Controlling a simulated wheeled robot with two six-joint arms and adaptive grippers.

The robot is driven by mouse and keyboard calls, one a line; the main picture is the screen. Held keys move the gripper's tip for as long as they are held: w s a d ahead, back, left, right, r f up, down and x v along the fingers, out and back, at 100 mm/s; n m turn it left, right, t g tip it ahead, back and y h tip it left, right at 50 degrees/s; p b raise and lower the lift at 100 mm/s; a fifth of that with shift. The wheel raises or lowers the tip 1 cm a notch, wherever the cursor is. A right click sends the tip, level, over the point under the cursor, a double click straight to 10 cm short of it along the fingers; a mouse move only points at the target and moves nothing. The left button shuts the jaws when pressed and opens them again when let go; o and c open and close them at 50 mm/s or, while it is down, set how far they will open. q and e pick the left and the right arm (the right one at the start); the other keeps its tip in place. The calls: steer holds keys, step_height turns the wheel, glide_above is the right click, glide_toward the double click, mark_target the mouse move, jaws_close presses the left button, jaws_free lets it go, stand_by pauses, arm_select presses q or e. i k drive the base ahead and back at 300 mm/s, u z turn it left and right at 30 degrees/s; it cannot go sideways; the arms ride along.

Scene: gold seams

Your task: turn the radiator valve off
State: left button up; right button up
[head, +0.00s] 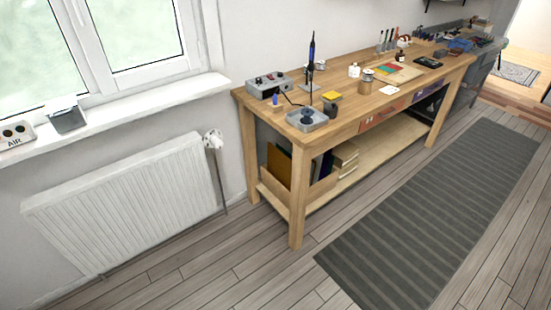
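A white ribbed radiator (130,200) hangs on the wall under the window sill at the left. Its small white valve (213,139) sits at the upper right end of the radiator, close to the wall, with a pipe running down from it to the floor. The valve's setting is too small to read. Neither of my grippers shows in the head view, and nothing touches the valve.
A wooden workbench (340,115) loaded with tools stands right of the valve, its near left leg (250,155) close to the pipe. The window sill (120,118) juts out above the radiator. A dark striped mat (440,215) lies on the floor. The plank floor (225,265) before the radiator is clear.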

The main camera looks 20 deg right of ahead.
mark_target(215, 140)
steer(key=u, duration=1.3)
steer(key=k, duration=0.15)
steer(key=z, duration=2.8)
steer(key=i, duration=2.2)
steer(key=u, duration=1.15)
steer(key=i, duration=0.65)
steer(key=u, duration=0.5)
